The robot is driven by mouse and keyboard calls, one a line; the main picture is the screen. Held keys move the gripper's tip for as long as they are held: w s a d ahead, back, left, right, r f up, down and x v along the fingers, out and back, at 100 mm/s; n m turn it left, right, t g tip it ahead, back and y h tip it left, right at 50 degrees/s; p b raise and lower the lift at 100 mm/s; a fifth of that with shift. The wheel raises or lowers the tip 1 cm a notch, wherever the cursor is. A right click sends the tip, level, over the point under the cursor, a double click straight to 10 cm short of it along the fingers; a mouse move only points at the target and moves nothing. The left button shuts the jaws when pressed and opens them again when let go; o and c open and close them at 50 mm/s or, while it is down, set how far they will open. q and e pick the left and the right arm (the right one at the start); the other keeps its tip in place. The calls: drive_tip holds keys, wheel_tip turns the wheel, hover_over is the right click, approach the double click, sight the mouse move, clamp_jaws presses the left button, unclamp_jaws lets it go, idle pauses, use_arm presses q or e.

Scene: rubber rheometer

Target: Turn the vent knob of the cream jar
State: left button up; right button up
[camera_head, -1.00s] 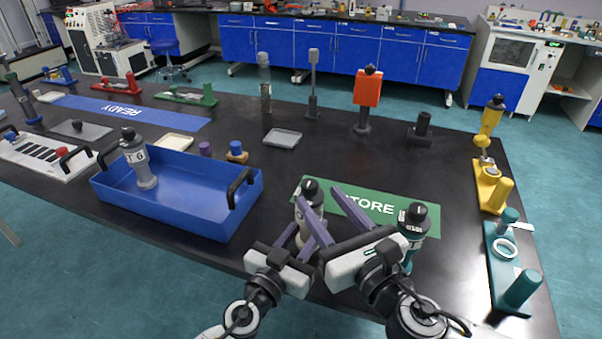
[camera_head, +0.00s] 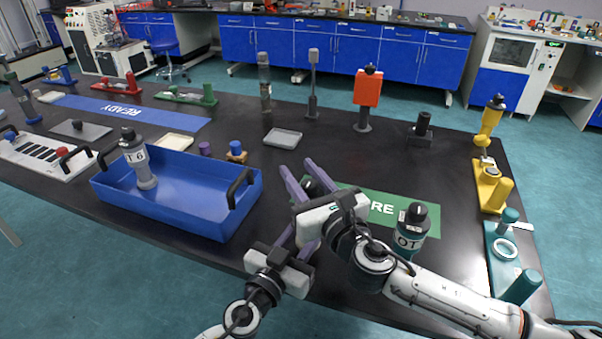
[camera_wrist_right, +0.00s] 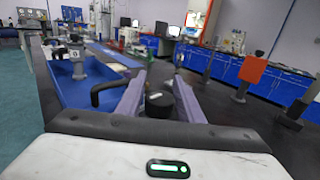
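The cream jar is mostly hidden behind my right gripper in the head view; only part of its black vent knob (camera_head: 322,186) shows. In the right wrist view the black knob (camera_wrist_right: 160,103) sits between the two purple fingers of my right gripper (camera_wrist_right: 159,77). Those fingers are apart, one on each side of the knob; firm contact is not visible. In the head view my right gripper (camera_head: 302,168) reaches over the jar from the right. My left gripper (camera_head: 292,234) is low at the jar's near side; its grip is hidden by the right hand.
A blue tray (camera_head: 190,205) with a grey jar (camera_head: 139,160) stands to the left. A grey dish (camera_head: 283,138) lies behind.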

sight(314, 181)
drive_tip(key=c, duration=0.7)
drive_tip(key=shift+m+h, duration=0.3)
drive_tip(key=shift+h, duration=0.1)
drive_tip(key=m+h, duration=0.1)
drive_tip(key=t+h, duration=0.1)
drive_tip(key=shift+w+d+m+h, duration=0.1)
drive_tip(key=shift+d+m+h, duration=0.15)
drive_tip(key=shift+m+h, duration=0.15)
drive_tip(key=m+h, duration=0.1)
drive_tip(key=h, duration=0.1)
drive_tip(key=d+m+t+h, duration=0.1)
drive_tip(key=h, duration=0.1)
drive_tip(key=shift+m, duration=0.4)
drive_tip(key=m+h, duration=0.1)
drive_tip(key=h, duration=0.1)
drive_tip(key=d+m+g+h, duration=0.1)
drive_tip(key=m+h, duration=0.1)
drive_tip(key=h, duration=0.1)
drive_tip(key=d+m+h, duration=0.1)
drive_tip(key=m+h, duration=0.1)
drive_tip(key=h, duration=0.1)
drive_tip(key=shift+g, duration=0.3)
